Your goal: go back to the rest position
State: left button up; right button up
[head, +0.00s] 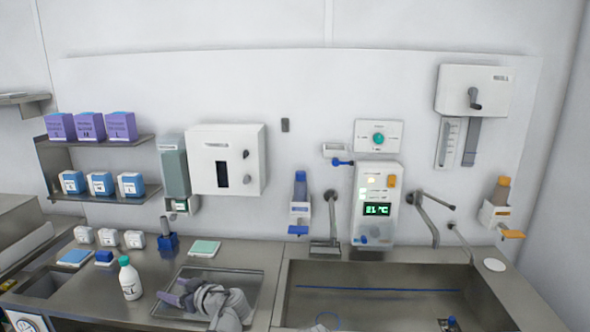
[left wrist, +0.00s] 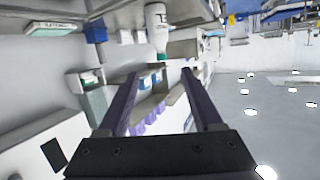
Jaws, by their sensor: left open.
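My left gripper (head: 173,291) is low in the head view, in front of a shallow metal tray (head: 258,284) on the counter. Its arm hides part of the tray. In the left wrist view my left gripper (left wrist: 159,73) has its two dark purple fingers spread apart, with nothing between them. That view is tilted, with the shelves and wall behind the fingers. My right gripper is not in view.
A white bottle with a green cap (head: 130,280) stands on the counter left of my gripper. A blue holder (head: 168,243) and a pale green pack (head: 204,248) are behind it. A metal sink (head: 390,290) is on the right. Shelves (head: 100,142) hold several boxes.

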pick_arm(q)
jog(key=s+d+f+m+g+h, duration=0.2)
jog(key=s+d+f+m+h, duration=0.2)
jog(key=d, duration=0.4)
jog(key=s+d+f+m+g+h, duration=0.3)
jog(key=s+d+f+m, duration=0.3)
jog(key=s+d, duration=0.3)
jog(key=s+d+f+m+g+h, duration=0.2)
jog(key=s+d+f+m+h, duration=0.2)
jog(key=s+d+f+m, duration=0.1)
jog(key=s+d+f, duration=0.1)
jog(key=s+d, duration=0.1)
jog(key=d, duration=0.1)
jog(key=shift+s+d+g+h, duration=0.2)
jog(key=shift+d+g+h, duration=0.15)
jog(key=shift+g+h, duration=0.05)
jog(key=shift+f, duration=0.15)
jog(key=shift+o, duration=0.4)
